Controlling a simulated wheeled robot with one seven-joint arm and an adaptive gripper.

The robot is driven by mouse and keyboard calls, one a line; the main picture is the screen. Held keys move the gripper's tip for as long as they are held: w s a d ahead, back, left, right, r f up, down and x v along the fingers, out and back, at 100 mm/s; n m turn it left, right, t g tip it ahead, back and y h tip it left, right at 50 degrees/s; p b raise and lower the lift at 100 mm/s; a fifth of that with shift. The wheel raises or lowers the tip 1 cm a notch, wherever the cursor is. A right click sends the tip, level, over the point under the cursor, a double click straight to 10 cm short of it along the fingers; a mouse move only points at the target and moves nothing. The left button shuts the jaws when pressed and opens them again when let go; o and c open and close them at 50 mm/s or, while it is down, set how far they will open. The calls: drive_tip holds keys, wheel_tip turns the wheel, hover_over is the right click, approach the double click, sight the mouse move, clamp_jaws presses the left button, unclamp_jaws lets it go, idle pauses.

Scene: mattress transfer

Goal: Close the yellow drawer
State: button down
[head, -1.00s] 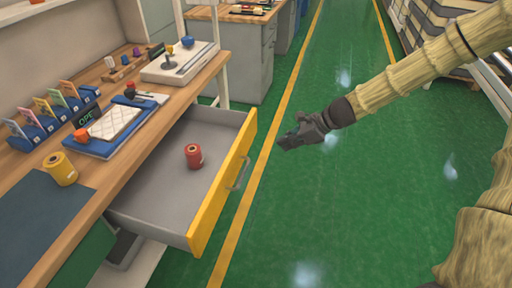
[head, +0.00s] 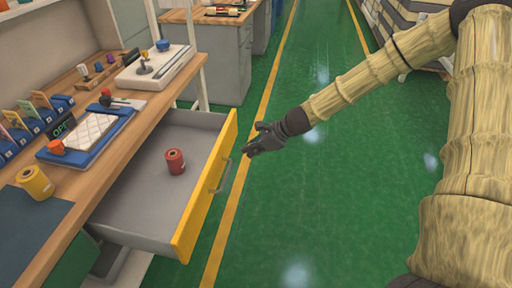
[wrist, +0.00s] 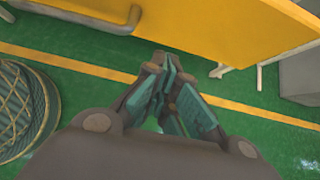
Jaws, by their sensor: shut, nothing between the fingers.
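The yellow drawer (head: 192,221) is pulled out from under the wooden workbench, its yellow front facing right. Its metal handle (head: 221,177) is on the outer face. A red spool (head: 175,161) stands upright inside on the grey drawer floor. My gripper (head: 250,149) is shut and empty, just to the right of the drawer front near the handle; I cannot tell from the head view whether it touches. In the wrist view my gripper (wrist: 170,65) has its fingers together, below the yellow drawer front (wrist: 210,30), with a gap of green floor visible near them.
The workbench (head: 98,193) holds a yellow spool (head: 35,182), a blue tray (head: 65,153) and a white device (head: 152,68). A grey cabinet (head: 220,62) stands behind. The green floor (head: 330,215) to the right is open, with a yellow line (head: 226,225) beside the drawer.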

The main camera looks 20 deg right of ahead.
drive_tip(key=shift+w+a+f, duration=0.2)
drive_tip(key=shift+w+a, duration=0.3)
drive_tip(key=shift+a, duration=0.2)
drive_tip(key=shift+w+a+f, duration=0.2)
drive_tip(key=shift+w+a, duration=0.25)
drive_tip(key=shift+a, duration=0.3)
drive_tip(key=shift+w+a+f, duration=0.2)
drive_tip(key=shift+w+a, duration=0.3)
drive_tip(key=shift+a, duration=0.2)
